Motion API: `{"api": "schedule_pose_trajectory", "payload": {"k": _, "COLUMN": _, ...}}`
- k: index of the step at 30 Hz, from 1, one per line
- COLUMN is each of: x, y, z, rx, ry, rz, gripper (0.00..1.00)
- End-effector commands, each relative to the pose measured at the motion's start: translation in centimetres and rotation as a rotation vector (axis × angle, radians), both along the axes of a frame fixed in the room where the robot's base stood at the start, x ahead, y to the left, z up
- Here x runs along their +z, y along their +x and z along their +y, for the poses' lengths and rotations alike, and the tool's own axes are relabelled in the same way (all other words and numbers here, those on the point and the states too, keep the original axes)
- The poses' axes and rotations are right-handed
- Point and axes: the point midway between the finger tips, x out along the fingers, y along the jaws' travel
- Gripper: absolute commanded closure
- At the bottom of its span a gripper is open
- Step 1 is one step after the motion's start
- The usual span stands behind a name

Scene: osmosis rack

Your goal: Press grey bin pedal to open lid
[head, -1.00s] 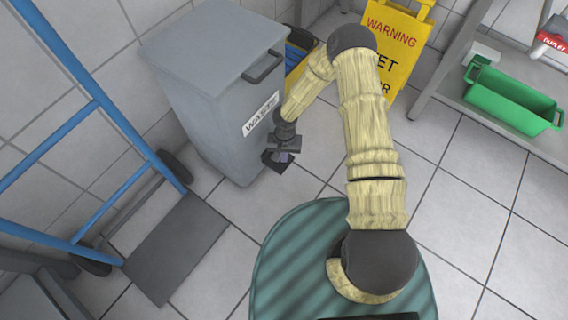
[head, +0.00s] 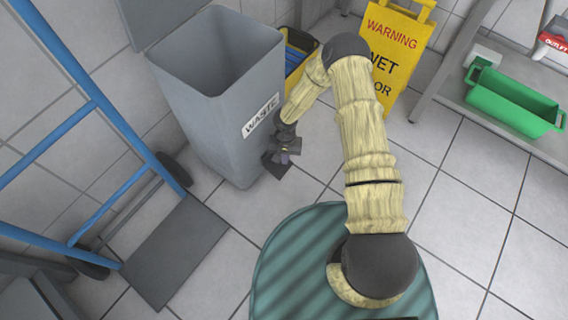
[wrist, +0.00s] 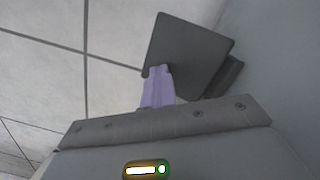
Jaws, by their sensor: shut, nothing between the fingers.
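The grey waste bin (head: 215,130) with a "WASTE" label stands left of my arm in the head view. Its lid (head: 160,18) is raised and tilted back, and the bin's inside shows empty as far as I can see. The dark pedal (head: 276,166) sits low at the bin's front right. In the wrist view the pedal (wrist: 187,55) is a dark square plate beside the bin's wall (wrist: 275,75). My gripper (head: 286,155) is at the pedal, with its purple fingers (wrist: 158,84) shut and empty, overlapping the plate's near edge. Whether they touch it is hard to tell.
A blue hand truck (head: 110,120) with a dark toe plate (head: 178,250) stands at left. A yellow warning sign (head: 392,50) and a yellow-and-blue bucket (head: 297,55) are behind my arm. A green tray (head: 510,105) lies on a shelf at right. The tiled floor between is clear.

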Motion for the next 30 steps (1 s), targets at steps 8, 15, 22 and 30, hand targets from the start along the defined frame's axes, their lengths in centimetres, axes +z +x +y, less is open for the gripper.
{"api": "schedule_pose_trajectory", "payload": {"k": 8, "x": 0.5, "y": 1.8, "z": -0.1, "rx": -0.002, "ry": 0.004, "rz": -0.013, "gripper": 1.0}}
{"api": "schedule_pose_trajectory", "payload": {"k": 15, "x": 0.4, "y": 1.4, "z": 0.0, "rx": 0.0, "ry": 0.006, "rz": -0.014, "gripper": 1.0}}
{"api": "schedule_pose_trajectory", "payload": {"k": 22, "x": -0.4, "y": -0.6, "z": 0.3, "rx": 0.002, "ry": 0.005, "rz": -0.008, "gripper": 1.0}}
{"api": "schedule_pose_trajectory", "payload": {"k": 30, "x": 1.9, "y": -1.6, "z": 0.4, "rx": -0.001, "ry": 0.006, "rz": -0.005, "gripper": 1.0}}
